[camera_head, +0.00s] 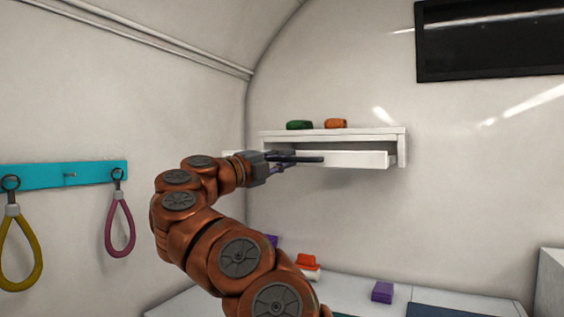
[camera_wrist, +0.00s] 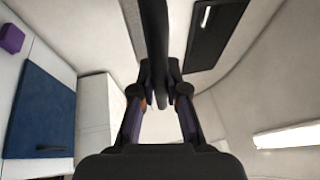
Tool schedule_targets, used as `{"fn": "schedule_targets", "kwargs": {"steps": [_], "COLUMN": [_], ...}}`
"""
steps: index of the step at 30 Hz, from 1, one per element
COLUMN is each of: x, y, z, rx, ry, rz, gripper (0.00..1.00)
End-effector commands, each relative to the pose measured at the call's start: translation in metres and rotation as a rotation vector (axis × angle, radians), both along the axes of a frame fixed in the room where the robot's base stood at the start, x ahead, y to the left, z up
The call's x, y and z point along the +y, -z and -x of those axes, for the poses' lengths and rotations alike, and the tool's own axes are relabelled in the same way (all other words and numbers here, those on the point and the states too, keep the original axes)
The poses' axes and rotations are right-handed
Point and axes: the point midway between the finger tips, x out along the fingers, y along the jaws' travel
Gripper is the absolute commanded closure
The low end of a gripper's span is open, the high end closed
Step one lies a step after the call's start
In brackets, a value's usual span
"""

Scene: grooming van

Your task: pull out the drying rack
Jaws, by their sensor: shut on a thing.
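The drying rack (camera_head: 360,159) is a white, drawer-like piece with a flat front, under a white wall shelf (camera_head: 395,134). Its front stands out a little from the shelf housing and reaches past the housing's left end. A dark bar handle (camera_head: 312,160) is on its front. My gripper (camera_head: 272,160) is at the handle and shut on it. In the wrist view the handle (camera_wrist: 154,35) runs as a dark bar between the two fingers of my gripper (camera_wrist: 158,82). My arm and gripper hide the left part of the rack front.
A green item (camera_head: 299,125) and an orange item (camera_head: 336,123) lie on the shelf top. Below, a counter holds a red-and-white item (camera_head: 307,264) and a purple block (camera_head: 382,292). A teal wall rail (camera_head: 64,174) with hanging loops is at left. A dark panel (camera_head: 490,42) is upper right.

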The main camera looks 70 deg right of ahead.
Motion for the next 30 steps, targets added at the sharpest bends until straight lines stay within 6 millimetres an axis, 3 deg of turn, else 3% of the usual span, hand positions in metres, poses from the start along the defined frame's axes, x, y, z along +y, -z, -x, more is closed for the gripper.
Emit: {"fn": "schedule_targets", "kwargs": {"steps": [5,6,13,23,30], "x": [0.0,0.0,0.0,0.001,0.025], "y": [0.001,0.001,0.001,0.0,0.004], "z": [0.001,0.001,0.0,-0.001,-0.014], "rx": [-0.001,-0.001,-0.002,-0.001,0.0], "ry": [0.001,0.001,0.0,-0.002,-0.005], "rz": [-0.003,-0.003,-0.001,0.0,0.001], "gripper": [1.0,0.85,0.61,0.61,0.61]}}
